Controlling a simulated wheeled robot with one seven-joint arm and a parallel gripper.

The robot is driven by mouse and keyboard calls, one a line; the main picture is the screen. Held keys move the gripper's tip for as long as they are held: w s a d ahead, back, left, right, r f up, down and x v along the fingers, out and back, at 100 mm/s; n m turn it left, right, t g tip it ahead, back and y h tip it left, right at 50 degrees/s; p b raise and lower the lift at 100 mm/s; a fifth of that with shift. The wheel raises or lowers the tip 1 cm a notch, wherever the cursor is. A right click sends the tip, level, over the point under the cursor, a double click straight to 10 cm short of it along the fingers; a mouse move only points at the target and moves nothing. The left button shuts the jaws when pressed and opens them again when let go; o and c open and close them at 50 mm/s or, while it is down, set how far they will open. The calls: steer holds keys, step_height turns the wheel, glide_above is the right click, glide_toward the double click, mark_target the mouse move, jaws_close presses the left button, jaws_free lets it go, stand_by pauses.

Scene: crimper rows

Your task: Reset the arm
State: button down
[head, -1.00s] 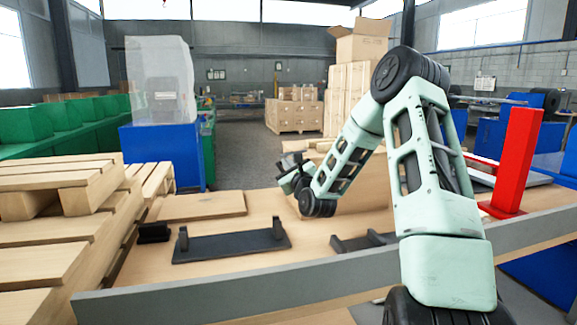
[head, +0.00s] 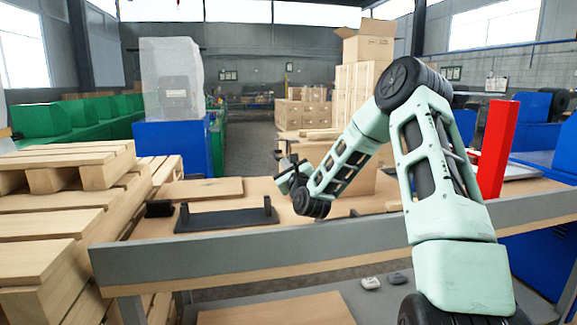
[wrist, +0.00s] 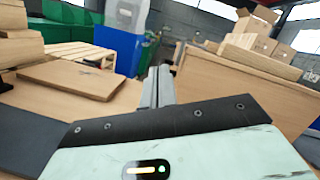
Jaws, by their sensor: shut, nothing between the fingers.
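My arm, pale green with black joints, reaches over the wooden workbench (head: 340,235). My gripper (head: 284,168) is small in the head view, at the arm's far end, above the bench top. In the wrist view the grey fingers (wrist: 158,86) are together with nothing between them. They are apart from the flat wooden board (wrist: 72,78) to their left and the large wooden box (wrist: 235,85) to their right.
A black plate with two upright posts (head: 226,219) lies near the bench's front edge. A red upright post (head: 497,150) stands at the right. Pallets (head: 60,225) are stacked at the left. Two small grey objects (head: 371,283) (head: 398,279) lie on the lower shelf.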

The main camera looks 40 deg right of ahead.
stand_by(0.4)
steer(key=w+a+f+n+g+y+p, duration=0.15)
steer(key=a+n+y, duration=0.25)
steer(key=a+n, duration=0.55)
steer(key=a+n+g+y+p, duration=0.15)
steer(key=a+n+y, duration=0.3)
steer(key=a, duration=0.95)
steer(key=s+a+f+n+g+y+p, duration=0.1)
steer(key=s+a+n+g+y, duration=0.15)
steer(key=s+a+n, duration=0.35)
steer(key=s+a+n+g+y+p, duration=0.1)
steer(key=s+a+n+g, duration=0.2)
steer(key=a, duration=0.6)
steer(key=s+a+n+g, duration=0.4)
steer(key=s+a+n, duration=0.25)
steer(key=s, duration=0.35)
steer(key=s+r+n+g+h+p, duration=0.1)
steer(key=s+n+g+h+p, duration=0.2)
steer(key=s+n, duration=1)
steer(key=s+g, duration=0.3)
steer(key=s, duration=0.6)
steer(key=shift+s+a+r, duration=0.3)
